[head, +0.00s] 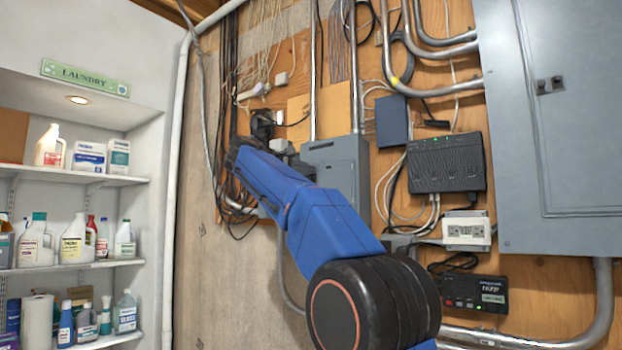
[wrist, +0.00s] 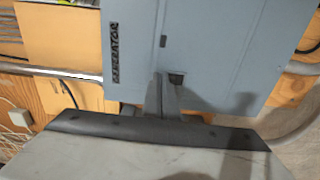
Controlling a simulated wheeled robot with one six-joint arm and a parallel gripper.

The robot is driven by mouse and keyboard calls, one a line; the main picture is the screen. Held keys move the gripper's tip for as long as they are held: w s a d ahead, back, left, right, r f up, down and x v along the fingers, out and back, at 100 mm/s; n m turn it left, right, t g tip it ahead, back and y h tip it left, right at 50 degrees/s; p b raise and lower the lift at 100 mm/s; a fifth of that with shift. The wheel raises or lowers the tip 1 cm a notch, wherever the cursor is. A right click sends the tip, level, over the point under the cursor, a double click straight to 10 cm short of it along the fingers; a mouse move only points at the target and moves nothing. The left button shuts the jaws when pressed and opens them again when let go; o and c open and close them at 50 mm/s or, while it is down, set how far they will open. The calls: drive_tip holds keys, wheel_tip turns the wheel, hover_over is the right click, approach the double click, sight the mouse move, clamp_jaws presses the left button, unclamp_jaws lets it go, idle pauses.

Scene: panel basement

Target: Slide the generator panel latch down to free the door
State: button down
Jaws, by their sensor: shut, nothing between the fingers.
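The grey generator panel (head: 340,160) hangs on the wood wall in the head view, partly covered by my blue arm. In the wrist view its door (wrist: 210,45) fills the upper middle, with a dark "GENERATOR" label (wrist: 114,52) turned on its side. A small dark latch-like piece (wrist: 177,79) shows near the door's lower edge in that view, partly hidden by my fingers. Another small dark mark (wrist: 163,41) sits higher on the door. My gripper (wrist: 162,82) is shut and empty, its tips beside the latch-like piece. I cannot tell whether they touch it.
A large grey breaker panel (head: 570,130) is at the right in the head view. A black network box (head: 447,163), a white outlet (head: 466,231) and conduits crowd the wall between. Loose cables hang behind my arm. Laundry shelves (head: 80,181) stand at the left.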

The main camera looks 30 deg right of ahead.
drive_tip(key=shift+f, duration=0.7)
idle(1.0)
drive_tip(key=shift+r, duration=0.25)
idle(0.5)
drive_tip(key=v, duration=0.7)
idle(0.5)
idle(0.5)
drive_tip(key=s+a+f+m+y, duration=0.1)
drive_tip(key=s+a+f+y, duration=0.4)
drive_tip(key=s+f, duration=0.8)
drive_tip(key=s+a+f+m+g+y, duration=0.1)
drive_tip(key=s+a+f+y, duration=0.4)
drive_tip(key=s+f, duration=0.8)
drive_tip(key=s+a+f+m+y, duration=0.2)
drive_tip(key=s+a+f+y, duration=0.4)
drive_tip(key=f, duration=3.2)
drive_tip(key=s+y, duration=0.1)
drive_tip(key=s, duration=0.6)
